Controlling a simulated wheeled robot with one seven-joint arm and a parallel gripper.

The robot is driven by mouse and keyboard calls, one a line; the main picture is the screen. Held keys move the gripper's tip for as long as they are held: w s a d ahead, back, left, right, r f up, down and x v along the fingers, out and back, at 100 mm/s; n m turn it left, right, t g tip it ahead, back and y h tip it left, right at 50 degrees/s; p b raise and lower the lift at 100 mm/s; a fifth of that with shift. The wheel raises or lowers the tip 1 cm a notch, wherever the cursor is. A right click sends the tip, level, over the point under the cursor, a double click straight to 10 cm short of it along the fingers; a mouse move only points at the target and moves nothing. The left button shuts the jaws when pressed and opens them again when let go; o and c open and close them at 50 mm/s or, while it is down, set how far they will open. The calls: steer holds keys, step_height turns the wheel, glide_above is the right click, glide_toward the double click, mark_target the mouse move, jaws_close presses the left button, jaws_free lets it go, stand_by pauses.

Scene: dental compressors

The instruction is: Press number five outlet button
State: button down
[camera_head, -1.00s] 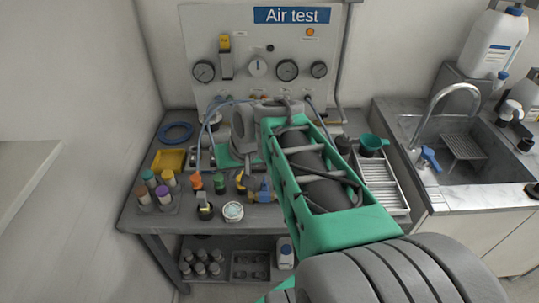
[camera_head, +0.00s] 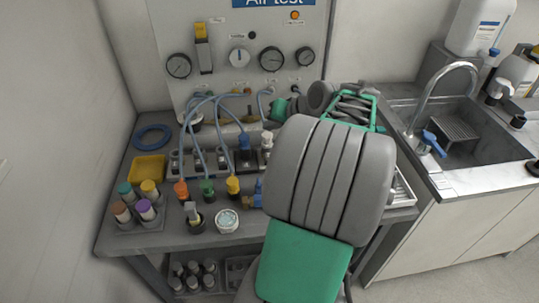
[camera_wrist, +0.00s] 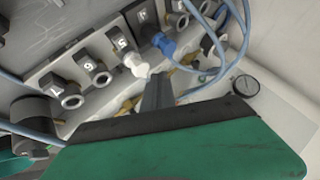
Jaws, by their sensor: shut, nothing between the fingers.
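The outlet block (camera_wrist: 92,75) carries numbered sockets in the wrist view; 7, 6 and 5 are legible. A white plug (camera_wrist: 136,65) sits in the outlet marked 5. A blue plug (camera_wrist: 162,43) sits in the neighbouring outlet. My gripper (camera_wrist: 158,82) is shut and empty, its tips close to the white plug's lower right; I cannot tell if they touch. Brass-coloured tabs (camera_wrist: 129,105) show below the outlets, partly hidden by my gripper. I cannot make out the number five button clearly. In the head view the white plug (camera_head: 266,141) stands right of the blue plug (camera_head: 244,146).
Blue hoses (camera_head: 215,105) arch over the bench. Orange, green and yellow connectors (camera_head: 207,189) stand in front of the block. A gauge panel (camera_head: 235,50) rises behind. A yellow tray (camera_head: 148,168) and capped bottles (camera_head: 140,207) are at left. A sink (camera_head: 455,130) is at right.

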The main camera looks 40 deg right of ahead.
step_height(320, 180, down, 7)
steer(key=b, duration=0.5)
steer(key=shift+s+f+b, duration=0.1)
steer(key=shift+f+b, duration=0.1)
steer(key=shift+b, duration=0.15)
steer(key=shift+f, duration=0.45)
steer(key=shift+f, duration=0.1)
stand_by(0.9)
steer(key=shift+f+b, duration=0.3)
steer(key=shift+b, duration=0.1)
